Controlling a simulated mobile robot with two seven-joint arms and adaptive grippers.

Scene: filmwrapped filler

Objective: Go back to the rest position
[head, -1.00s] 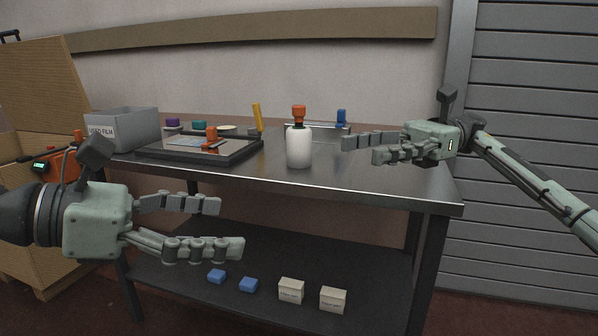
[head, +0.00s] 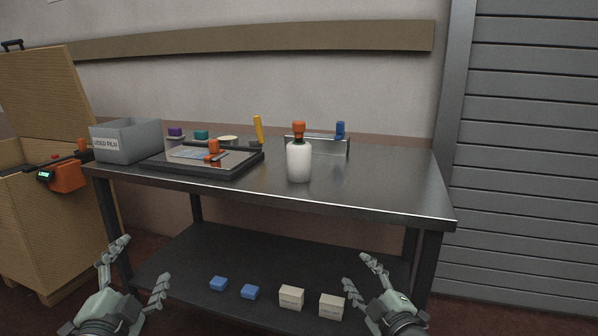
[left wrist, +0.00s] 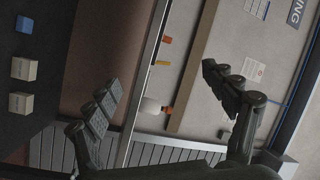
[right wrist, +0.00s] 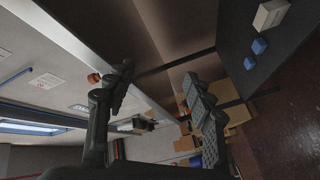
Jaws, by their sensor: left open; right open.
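My left gripper (head: 138,268) is low at the left in the head view, in front of the table, with its fingers spread and nothing between them. It also shows open in the left wrist view (left wrist: 165,88). My right gripper (head: 364,272) is low at the right in the head view, also in front of the table, with its fingers apart and empty. In the right wrist view its fingers (right wrist: 158,82) are wide apart with nothing held. Both grippers are below the level of the tabletop and clear of the things on it.
A metal table (head: 380,189) carries a white bottle with an orange cap (head: 299,160), a dark tray (head: 243,164) and a grey bin (head: 147,143). Blue blocks (head: 250,291) and cream boxes (head: 331,306) lie on its lower shelf.

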